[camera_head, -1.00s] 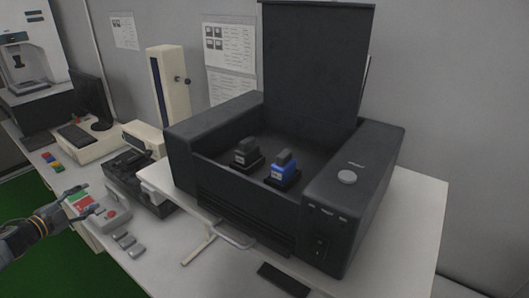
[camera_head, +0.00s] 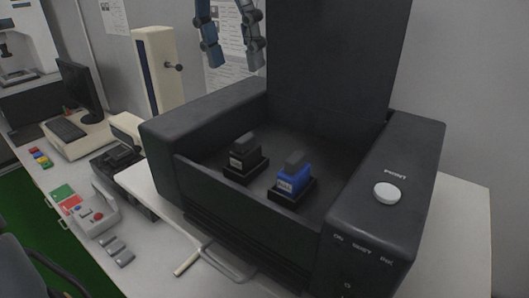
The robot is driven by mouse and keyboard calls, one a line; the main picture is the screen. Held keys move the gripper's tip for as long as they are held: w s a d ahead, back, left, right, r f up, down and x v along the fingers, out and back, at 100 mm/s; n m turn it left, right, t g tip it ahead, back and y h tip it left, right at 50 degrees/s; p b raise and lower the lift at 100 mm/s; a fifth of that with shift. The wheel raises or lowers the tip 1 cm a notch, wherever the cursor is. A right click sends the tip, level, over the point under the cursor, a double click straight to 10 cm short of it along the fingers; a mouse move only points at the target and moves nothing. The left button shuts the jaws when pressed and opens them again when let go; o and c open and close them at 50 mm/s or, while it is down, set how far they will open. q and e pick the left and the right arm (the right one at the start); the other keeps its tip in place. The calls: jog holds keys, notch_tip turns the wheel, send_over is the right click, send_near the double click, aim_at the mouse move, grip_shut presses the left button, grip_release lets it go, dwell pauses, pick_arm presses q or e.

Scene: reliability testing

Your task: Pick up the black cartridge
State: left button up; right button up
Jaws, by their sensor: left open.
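The black cartridge (camera_head: 243,152) sits upright in a black holder inside the open black printer (camera_head: 415,150). A blue cartridge (camera_head: 293,176) sits in its own holder just to its right. My left gripper (camera_head: 233,58) hangs in from the top edge, fingers pointing down and spread apart. My right gripper does not show.
The printer's raised lid (camera_head: 338,75) stands behind the cartridges, and its side walls enclose them. A round white button (camera_head: 387,193) is on the right panel. A control box (camera_head: 92,215) and a monitor (camera_head: 80,88) stand on the left bench.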

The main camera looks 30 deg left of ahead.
pick_arm(q)
jog(key=y, duration=0.1)
jog(key=p, duration=0.1)
send_over(245, 137)
jog(key=f, duration=0.8)
jog(key=shift+s+a+f, duration=0.1)
jog(key=shift+s+f, duration=0.05)
jog(key=shift+s, duration=0.05)
notch_tip(245, 137, down, 5)
jog(key=p, duration=0.3)
jog(key=shift+w, duration=0.15)
jog(key=shift+w+f, duration=0.1)
jog(key=shift+f, duration=0.2)
jog(key=c, duration=0.7)
grip_shut()
